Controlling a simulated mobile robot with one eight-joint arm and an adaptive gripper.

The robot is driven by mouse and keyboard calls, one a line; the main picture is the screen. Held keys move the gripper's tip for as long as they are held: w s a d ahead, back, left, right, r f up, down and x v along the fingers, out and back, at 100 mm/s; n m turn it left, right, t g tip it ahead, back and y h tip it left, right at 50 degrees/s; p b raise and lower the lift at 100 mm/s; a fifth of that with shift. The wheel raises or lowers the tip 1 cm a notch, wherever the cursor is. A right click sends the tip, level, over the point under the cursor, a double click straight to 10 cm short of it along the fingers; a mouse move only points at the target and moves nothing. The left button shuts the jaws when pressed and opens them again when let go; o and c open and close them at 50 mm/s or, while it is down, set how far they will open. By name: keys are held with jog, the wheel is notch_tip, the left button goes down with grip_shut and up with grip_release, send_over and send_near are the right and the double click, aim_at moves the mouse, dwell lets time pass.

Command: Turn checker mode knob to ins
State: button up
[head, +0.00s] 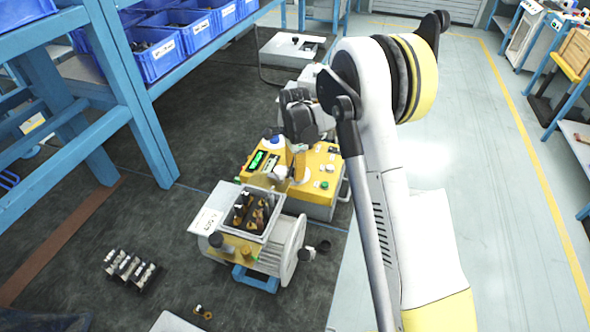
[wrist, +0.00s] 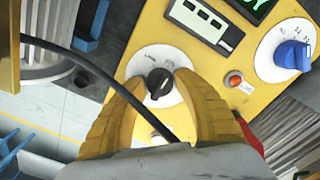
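I cannot read the dial markings or tell which is the mode knob. My gripper (wrist: 161,88) has its two yellow fingers apart, with the tips on either side of the black knob and small gaps showing. In the head view my gripper (head: 299,168) is over the checker, partly hidden by the arm.
A black cable (wrist: 95,72) crosses the wrist view. An orange button (wrist: 235,80) and a green display (wrist: 252,6) are on the panel. Small parts (head: 131,268) lie at left. Blue bins (head: 158,52) sit on a shelf.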

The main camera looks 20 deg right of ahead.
jog(key=shift+o, duration=1)
notch_tip(320, 180, up, 12)
